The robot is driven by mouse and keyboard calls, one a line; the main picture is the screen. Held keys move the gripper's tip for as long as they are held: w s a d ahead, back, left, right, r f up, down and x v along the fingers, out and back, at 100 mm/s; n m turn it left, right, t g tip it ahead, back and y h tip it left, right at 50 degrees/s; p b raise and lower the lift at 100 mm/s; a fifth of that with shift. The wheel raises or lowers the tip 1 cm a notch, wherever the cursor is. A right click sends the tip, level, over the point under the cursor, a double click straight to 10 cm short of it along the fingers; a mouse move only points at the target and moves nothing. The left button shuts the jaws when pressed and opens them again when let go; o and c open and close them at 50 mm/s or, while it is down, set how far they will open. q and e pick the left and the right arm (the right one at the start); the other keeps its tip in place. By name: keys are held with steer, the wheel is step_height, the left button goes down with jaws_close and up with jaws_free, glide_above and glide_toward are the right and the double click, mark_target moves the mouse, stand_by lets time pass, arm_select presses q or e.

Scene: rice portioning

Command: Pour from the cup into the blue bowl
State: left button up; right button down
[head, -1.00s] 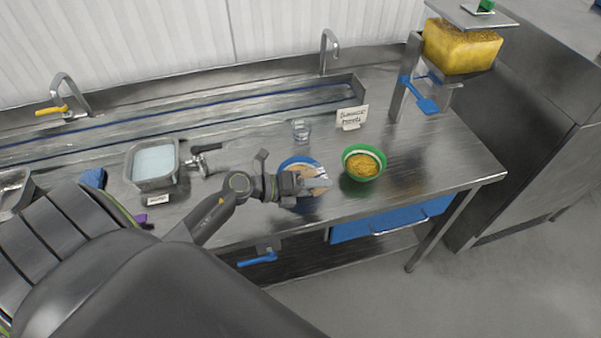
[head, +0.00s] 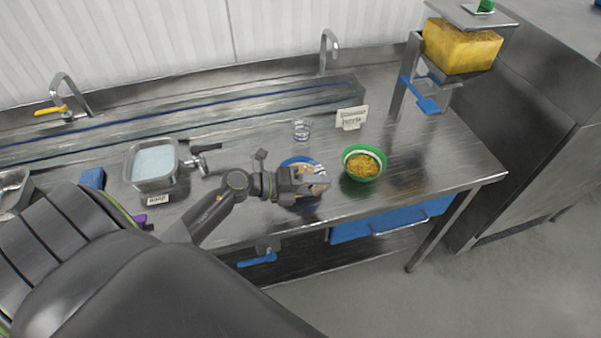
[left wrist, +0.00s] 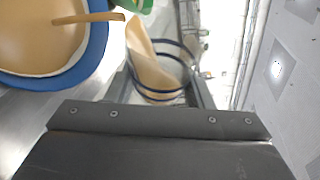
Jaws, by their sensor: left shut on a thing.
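The blue bowl (head: 287,161) is on the steel table, partly hidden under my left gripper (head: 312,181). In the left wrist view its blue rim (left wrist: 98,45) and tan contents fill the upper left. My left gripper is shut on a clear cup (left wrist: 177,48) with blue rings, which shows between its fingers in that view. The cup is tilted and holds tan material along one side. A tan strip (left wrist: 88,18) shows over the bowl's rim, apart from the material in the cup. My right gripper is in neither view.
A green bowl (head: 378,154) with yellow food stands just right of the blue bowl. A small clear glass (head: 301,130) and a white sign (head: 352,117) are behind. A tub (head: 135,178) stands left. A yellow-filled dispenser (head: 460,48) stands at the back right.

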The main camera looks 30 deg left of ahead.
arm_select(q)
steer(key=shift+w+a+r+n+h, duration=0.2)
steer(key=shift+a+n, duration=0.1)
steer(key=shift+a, duration=0.1)
steer(key=shift+w+a+r+n+h, duration=0.2)
steer(key=shift+a+n, duration=0.1)
steer(key=shift+a, duration=0.05)
stand_by(0.5)
steer(key=shift+w+a+r+n+h, duration=0.1)
steer(key=shift+a+r+n+h, duration=0.15)
steer(key=shift+r+n+h, duration=0.45)
stand_by(1.1)
steer(key=shift+f+y, duration=0.2)
steer(key=shift+y, duration=0.1)
